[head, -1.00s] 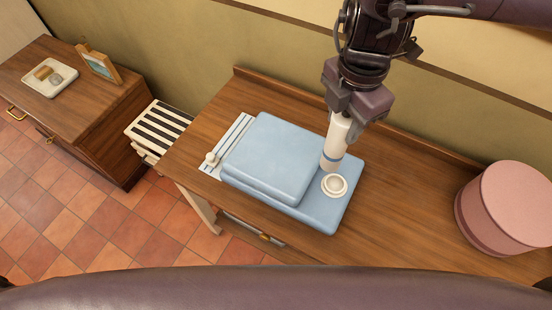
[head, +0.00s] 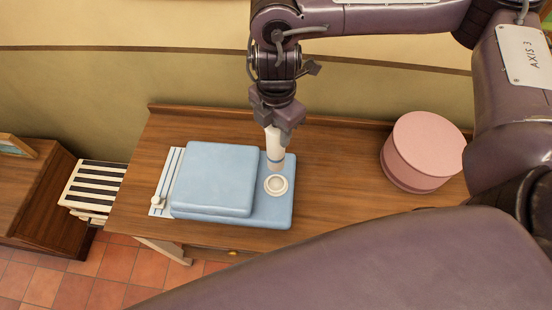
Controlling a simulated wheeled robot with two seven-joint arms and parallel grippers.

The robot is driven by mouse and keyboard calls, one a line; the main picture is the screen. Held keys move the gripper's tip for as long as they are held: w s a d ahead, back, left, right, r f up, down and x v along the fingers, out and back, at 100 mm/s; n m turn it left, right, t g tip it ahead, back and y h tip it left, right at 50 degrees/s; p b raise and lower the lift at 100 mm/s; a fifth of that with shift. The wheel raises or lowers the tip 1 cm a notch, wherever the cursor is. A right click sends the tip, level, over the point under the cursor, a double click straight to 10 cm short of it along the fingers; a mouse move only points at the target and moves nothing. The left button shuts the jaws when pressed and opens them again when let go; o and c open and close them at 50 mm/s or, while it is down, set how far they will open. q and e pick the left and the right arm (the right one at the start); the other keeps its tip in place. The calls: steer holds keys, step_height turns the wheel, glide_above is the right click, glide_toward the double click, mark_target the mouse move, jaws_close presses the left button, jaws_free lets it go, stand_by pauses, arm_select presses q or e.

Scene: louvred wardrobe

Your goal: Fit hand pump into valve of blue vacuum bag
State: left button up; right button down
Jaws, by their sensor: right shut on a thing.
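The blue vacuum bag (head: 214,182) lies flat on the wooden table, thick at the left and thin at the right. Its round cream valve (head: 276,185) faces up on the thin right part. My right gripper (head: 276,124) is shut on the white hand pump (head: 274,142), which hangs upright with a blue band near its lower end. The pump's lower end shows just behind the valve in the picture. I cannot tell whether it touches the bag or hovers above it. My left gripper is not in view.
A slider strip (head: 160,197) lies at the bag's left edge. A pink round box (head: 424,150) stands at the table's (head: 336,190) right. A striped slatted stool (head: 93,190) and a dark wooden cabinet (head: 50,200) are at the left. The table between bag and box is clear.

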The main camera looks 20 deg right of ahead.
mark_target(277, 160)
step_height(277, 160, down, 8)
steer(key=shift+f+b, duration=0.25)
steer(key=shift+b, duration=0.2)
step_height(277, 160, down, 3)
steer(key=shift+s+f+b, duration=0.1)
steer(key=shift+b, duration=0.25)
steer(key=shift+f, duration=0.15)
steer(key=shift+f, duration=0.25)
steer(key=c, duration=0.9)
jaws_free()
steer(key=shift+o, duration=0.2)
